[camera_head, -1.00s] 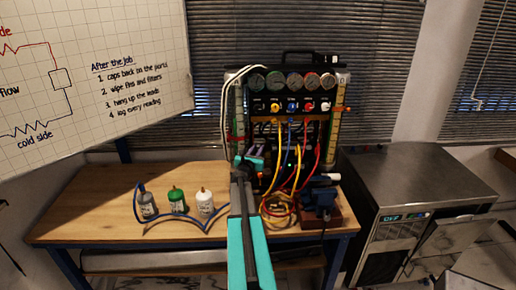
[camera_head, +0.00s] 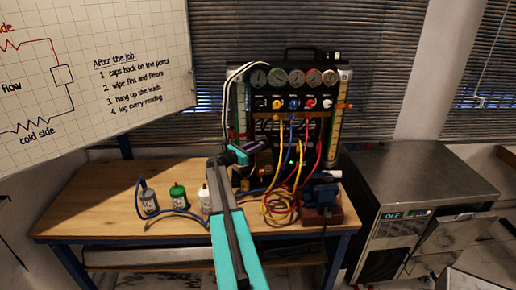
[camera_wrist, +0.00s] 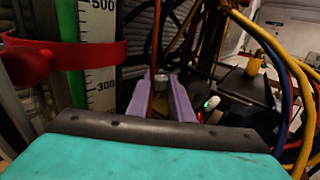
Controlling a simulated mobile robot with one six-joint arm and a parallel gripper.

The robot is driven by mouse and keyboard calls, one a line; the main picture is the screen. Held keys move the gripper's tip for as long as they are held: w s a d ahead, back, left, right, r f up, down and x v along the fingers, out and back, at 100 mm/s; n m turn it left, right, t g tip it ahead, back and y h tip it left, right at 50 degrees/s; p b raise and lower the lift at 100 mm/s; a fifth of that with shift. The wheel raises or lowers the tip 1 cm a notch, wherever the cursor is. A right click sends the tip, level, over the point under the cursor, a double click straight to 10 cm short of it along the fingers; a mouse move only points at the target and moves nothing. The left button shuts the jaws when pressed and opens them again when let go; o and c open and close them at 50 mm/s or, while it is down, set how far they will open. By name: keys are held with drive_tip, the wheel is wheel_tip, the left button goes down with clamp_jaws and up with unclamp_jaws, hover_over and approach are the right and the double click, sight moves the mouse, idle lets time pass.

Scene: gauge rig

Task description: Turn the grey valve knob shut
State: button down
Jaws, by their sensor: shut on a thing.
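My gripper (camera_head: 259,144) is at the lower left of the dark gauge rig (camera_head: 290,57), next to its left sight tube. In the wrist view its two purple fingers (camera_wrist: 163,84) are closed around a small grey round piece (camera_wrist: 161,76), which looks like the grey valve knob. The fingers cover most of it, so its angle cannot be told. In the head view the knob is hidden behind my gripper.
Yellow, blue and red hoses (camera_head: 301,165) hang close to the right of my gripper. A tube with a scale (camera_wrist: 98,50) and a red band (camera_wrist: 85,53) stand close on the left. Several bottles (camera_head: 178,197) stand on the wooden bench (camera_head: 90,205). A blue vise (camera_head: 322,194) is at the right.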

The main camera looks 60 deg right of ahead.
drive_tip(key=shift+w+d+m+g+y+b, duration=0.1)
drive_tip(key=shift+m+g+y+b, duration=0.2)
drive_tip(key=shift+m+g, duration=0.3)
drive_tip(key=shift+w+d+m+g+y+b, duration=0.1)
drive_tip(key=shift+m+g+y+b, duration=0.25)
drive_tip(key=shift+g, duration=0.45)
drive_tip(key=shift+m+g, duration=0.25)
drive_tip(key=shift+g, duration=0.25)
drive_tip(key=c, duration=1.6)
unclamp_jaws()
drive_tip(key=shift+r, duration=0.1)
drive_tip(key=shift+o, duration=0.2)
drive_tip(key=shift+s+a+n+t+h+p, duration=0.1)
drive_tip(key=shift+n+t+h+p, duration=0.25)
drive_tip(key=shift+t, duration=0.3)
drive_tip(key=shift+s+a+n+t+h+p, duration=0.1)
drive_tip(key=shift+n+t+p, duration=0.15)
drive_tip(key=shift+n+t, duration=0.3)
